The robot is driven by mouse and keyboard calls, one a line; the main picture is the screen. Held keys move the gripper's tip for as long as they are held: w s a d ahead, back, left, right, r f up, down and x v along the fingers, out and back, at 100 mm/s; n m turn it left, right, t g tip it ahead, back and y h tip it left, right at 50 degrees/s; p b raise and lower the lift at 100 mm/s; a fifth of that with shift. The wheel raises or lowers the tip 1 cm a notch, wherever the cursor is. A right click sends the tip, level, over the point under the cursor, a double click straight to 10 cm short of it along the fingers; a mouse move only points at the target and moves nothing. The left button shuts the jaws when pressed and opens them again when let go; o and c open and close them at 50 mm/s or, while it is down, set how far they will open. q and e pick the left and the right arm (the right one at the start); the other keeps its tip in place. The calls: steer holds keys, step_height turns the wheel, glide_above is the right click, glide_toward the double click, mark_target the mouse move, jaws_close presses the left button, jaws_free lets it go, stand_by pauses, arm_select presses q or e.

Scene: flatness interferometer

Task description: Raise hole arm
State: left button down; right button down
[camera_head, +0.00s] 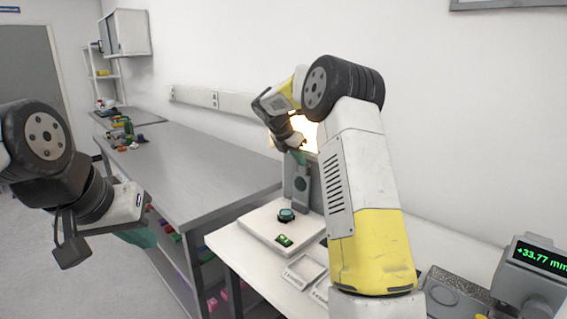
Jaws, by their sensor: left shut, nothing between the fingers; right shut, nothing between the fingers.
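The flatness interferometer stands on the white bench, with a pale base (262,228) and a grey upright piece (303,200) bearing a dark round spot. This upright may be the hole arm; I cannot tell for sure. A bright yellowish lit panel (309,132) shows behind it. A dark teal round part (287,215) sits on the base. My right gripper (298,157) is shut and empty at the top of the upright; I cannot tell whether it touches it. My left gripper (138,238) is shut and empty, low at the left, away from the instrument.
A small green item (284,240) lies at the base's front. Pale trays (303,271) lie nearer. A gauge reading +33.77 mm (541,254) stands at the right. A long grey table (190,160) with small objects at its far end runs behind. My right arm hides part of the bench.

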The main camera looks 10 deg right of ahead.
steer(key=shift+w+d, duration=0.15)
steer(key=shift+d, duration=0.1)
stand_by(0.3)
steer(key=a+f+v, duration=0.1)
steer(key=v, duration=1.2)
steer(key=s+r+m+y, duration=0.2)
steer(key=s+r+m, duration=0.15)
steer(key=s, duration=0.55)
steer(key=s+a+f+m+y, duration=0.1)
steer(key=s+f+m+y, duration=0.1)
steer(key=s+m, duration=0.4)
steer(key=s+a+f+m+t+y, duration=0.1)
steer(key=s+m, duration=0.6)
steer(key=s, duration=0.7)
steer(key=s+a+f+m+t+y, duration=0.1)
steer(key=s+f+m+y, duration=0.2)
steer(key=s+f+m, duration=0.2)
steer(key=s+m, duration=0.2)
steer(key=s, duration=0.2)
steer(key=shift+s+a, duration=0.25)
steer(key=shift+s, duration=0.15)
